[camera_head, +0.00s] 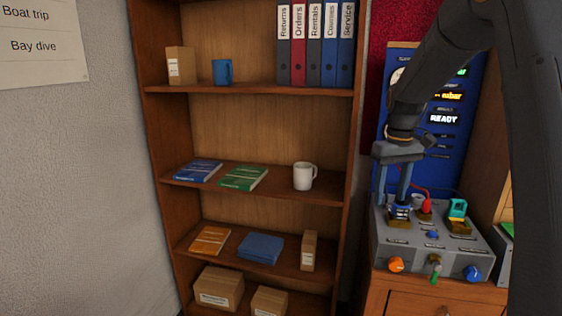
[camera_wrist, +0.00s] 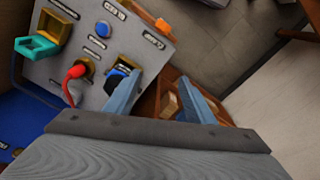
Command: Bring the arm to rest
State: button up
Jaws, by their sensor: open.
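My arm comes down from the top right of the head view, its dark links in front of the blue panel. My gripper (camera_head: 393,194) points down over the left part of the grey testbench box (camera_head: 430,245). Its two blue fingers are apart. In the wrist view the open gripper (camera_wrist: 160,88) shows nothing held between its fingers. One finger overlaps a dark connector with a blue ring (camera_wrist: 119,72) in the picture; I cannot tell whether they touch. The same dark connector shows below the fingers in the head view (camera_head: 400,212).
A red plug (camera_head: 427,205) and a teal part (camera_head: 458,208) stand on the box. Orange (camera_head: 397,264) and blue (camera_head: 473,273) knobs and a green-tipped lever (camera_head: 434,278) are at its front. The blue panel (camera_head: 440,150) rises behind. A wooden shelf (camera_head: 250,89) stands left.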

jog(key=s+a+f, duration=0.3)
jog(key=s+a, duration=0.1)
jog(key=s, duration=0.4)
jog(key=s+a+f+m, duration=0.1)
jog(key=s+a+f, duration=0.3)
jog(key=s, duration=0.5)
jog(key=s+a+f+m+t, duration=0.1)
jog(key=s+a+f, duration=0.3)
jog(key=s, duration=0.4)
jog(key=shift+s+f, duration=0.2)
jog(key=shift+s, duration=0.15)
jog(key=shift+a, duration=0.1)
